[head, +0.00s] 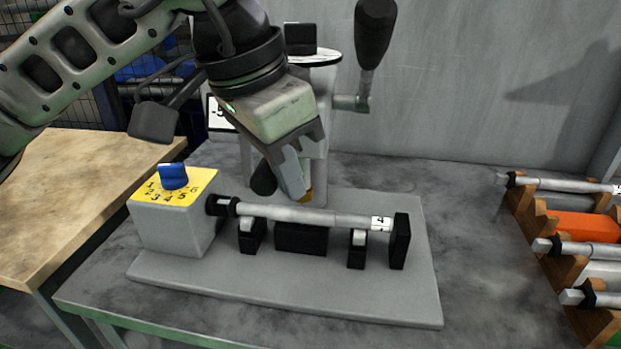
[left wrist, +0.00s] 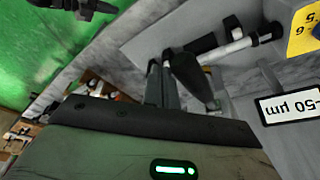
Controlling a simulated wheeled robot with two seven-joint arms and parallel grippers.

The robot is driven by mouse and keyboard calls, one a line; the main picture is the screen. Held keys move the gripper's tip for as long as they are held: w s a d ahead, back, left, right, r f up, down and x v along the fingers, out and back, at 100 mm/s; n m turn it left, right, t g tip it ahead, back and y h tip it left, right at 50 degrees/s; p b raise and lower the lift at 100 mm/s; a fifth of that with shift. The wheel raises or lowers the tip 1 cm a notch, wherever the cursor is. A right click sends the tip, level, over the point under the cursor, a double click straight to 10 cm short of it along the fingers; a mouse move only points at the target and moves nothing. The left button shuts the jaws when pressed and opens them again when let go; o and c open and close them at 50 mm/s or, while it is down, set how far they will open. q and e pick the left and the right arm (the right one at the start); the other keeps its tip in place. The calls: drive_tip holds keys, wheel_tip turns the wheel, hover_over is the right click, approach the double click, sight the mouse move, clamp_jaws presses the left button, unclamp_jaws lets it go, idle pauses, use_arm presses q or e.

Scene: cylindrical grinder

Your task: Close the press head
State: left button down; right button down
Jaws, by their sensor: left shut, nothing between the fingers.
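The grinder has a grey base plate (head: 300,308) carrying a metal shaft (head: 290,213) marked 4, lying across black supports. A pale upright column stands behind it, with a raised lever with a black grip (head: 373,35) on its right. My left gripper (head: 303,196) hangs in front of the column, just behind the shaft, pointing down, shut and empty. It hides much of the column and whatever head it carries. A black rounded handle (head: 264,180) shows just left of the fingers. My left fingers also show in the left wrist view (left wrist: 160,72), close to a dark cylinder.
A yellow-topped dial box (head: 180,225) with a blue knob (head: 173,176) stands left of the shaft. A display reading -50 µm (left wrist: 288,107) is near my wrist. A wooden rack (head: 540,235) with several shafts stands right. Bare grey table lies between plate and rack.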

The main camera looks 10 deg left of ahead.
use_arm(q)
drive_tip(key=shift+w+a, duration=0.1)
drive_tip(key=shift+a, duration=0.8)
drive_tip(key=shift+w+a, duration=0.1)
